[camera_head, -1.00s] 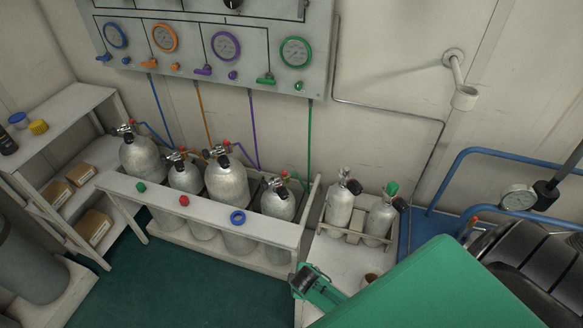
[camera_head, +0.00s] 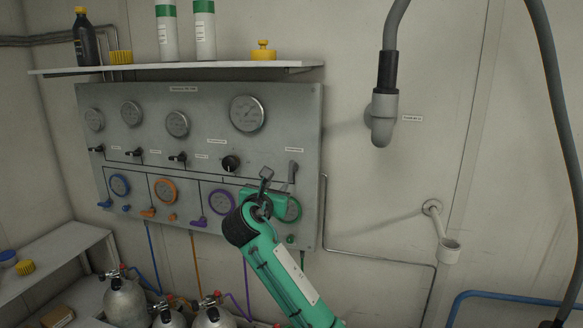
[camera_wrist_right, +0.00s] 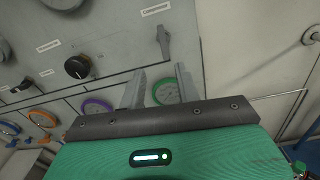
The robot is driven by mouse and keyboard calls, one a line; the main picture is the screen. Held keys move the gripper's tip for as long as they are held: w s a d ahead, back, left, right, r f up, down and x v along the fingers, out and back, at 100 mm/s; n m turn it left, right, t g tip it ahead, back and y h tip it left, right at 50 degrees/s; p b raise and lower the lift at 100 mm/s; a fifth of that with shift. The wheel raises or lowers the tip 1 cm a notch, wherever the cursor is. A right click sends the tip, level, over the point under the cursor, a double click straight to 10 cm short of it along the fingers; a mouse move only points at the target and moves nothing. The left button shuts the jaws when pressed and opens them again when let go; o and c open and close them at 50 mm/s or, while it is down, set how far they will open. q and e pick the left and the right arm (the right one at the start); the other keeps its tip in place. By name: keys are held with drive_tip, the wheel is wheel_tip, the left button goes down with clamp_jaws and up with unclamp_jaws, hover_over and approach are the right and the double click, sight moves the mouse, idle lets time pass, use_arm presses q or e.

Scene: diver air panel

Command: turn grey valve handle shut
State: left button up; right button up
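The grey valve handle (camera_head: 292,172) is a small lever near the right edge of the grey gauge panel (camera_head: 205,108), under a small label. In the right wrist view the handle (camera_wrist_right: 164,42) hangs roughly upright, ahead of the fingers. My right gripper (camera_head: 265,178) is in front of the panel's lower right, just left of the handle in the head view. In the wrist view its two grey fingers (camera_wrist_right: 160,86) are apart with nothing between them, and the handle lies beyond their tips. My left gripper is not in view.
A black knob (camera_head: 230,163) sits left of the handle. A green-ringed gauge (camera_head: 288,209) is partly behind my gripper. A shelf with bottles (camera_head: 180,69) is above the panel. A grey hose (camera_head: 388,75) hangs to the right. Gas cylinders (camera_head: 125,302) stand below.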

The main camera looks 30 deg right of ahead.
sight(291, 164)
drive_tip(key=shift+h, duration=0.3)
drive_tip(key=p+x, duration=0.1)
drive_tip(key=x, duration=0.3)
drive_tip(key=r+p+x, duration=0.1)
drive_tip(key=p+x, duration=0.1)
drive_tip(key=x, duration=0.2)
drive_tip(key=r+p+x, duration=0.1)
drive_tip(key=p+x, duration=0.1)
drive_tip(key=x, duration=0.2)
drive_tip(key=shift+s+d, duration=0.2)
drive_tip(key=shift+d, duration=0.1)
drive_tip(key=shift+x, duration=0.8)
drive_tip(key=shift+f, duration=0.15)
clamp_jaws()
